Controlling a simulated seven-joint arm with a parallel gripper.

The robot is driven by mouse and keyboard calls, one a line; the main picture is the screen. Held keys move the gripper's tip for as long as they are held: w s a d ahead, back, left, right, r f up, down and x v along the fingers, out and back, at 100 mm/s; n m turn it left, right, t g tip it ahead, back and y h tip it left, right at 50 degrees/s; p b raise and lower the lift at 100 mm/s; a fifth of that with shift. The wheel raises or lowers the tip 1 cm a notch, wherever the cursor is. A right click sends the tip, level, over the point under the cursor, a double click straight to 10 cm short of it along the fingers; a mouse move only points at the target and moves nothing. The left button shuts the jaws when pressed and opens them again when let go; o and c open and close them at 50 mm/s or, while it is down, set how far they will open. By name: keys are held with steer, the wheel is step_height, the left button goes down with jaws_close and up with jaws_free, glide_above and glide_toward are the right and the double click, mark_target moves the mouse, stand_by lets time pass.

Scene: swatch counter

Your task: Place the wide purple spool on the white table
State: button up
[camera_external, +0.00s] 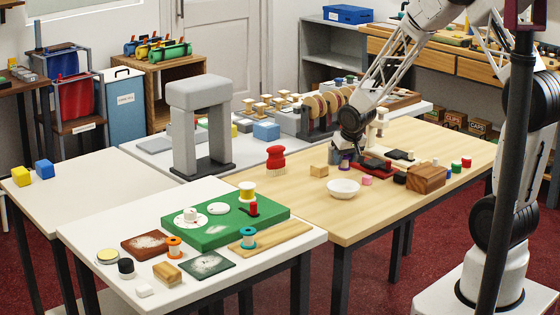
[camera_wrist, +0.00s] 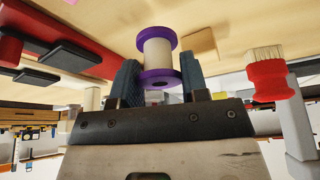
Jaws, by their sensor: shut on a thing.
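My gripper (camera_external: 342,158) is low over the light wood table (camera_external: 330,222), right of centre in the external view. It is shut on a wide spool with purple ends and pale thread. The spool (camera_wrist: 157,54) sits between the two blue-grey fingers in the wrist view. In the external view only a bit of its purple (camera_external: 345,163) shows, mostly hidden by my gripper. I cannot tell whether it touches the wood table. The white table (camera_external: 75,233) at front left holds a green board (camera_external: 222,231) and several small things. Another white table (camera_external: 110,170) stands behind it.
A red brush (camera_external: 276,160), a wooden block (camera_external: 319,170), a white bowl (camera_external: 343,189) and a red tray (camera_external: 374,167) are near my gripper. A grey arch (camera_external: 198,95) stands to the left. The back-left white table is mostly bare, with yellow and blue cubes (camera_external: 44,169) at its left.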

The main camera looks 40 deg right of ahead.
mark_target(343, 167)
steer(key=shift+w, duration=0.15)
steer(key=shift+f, duration=1.75)
steer(key=shift+f, duration=0.1)
steer(key=o, duration=1)
steer(key=shift+v, duration=6.1)
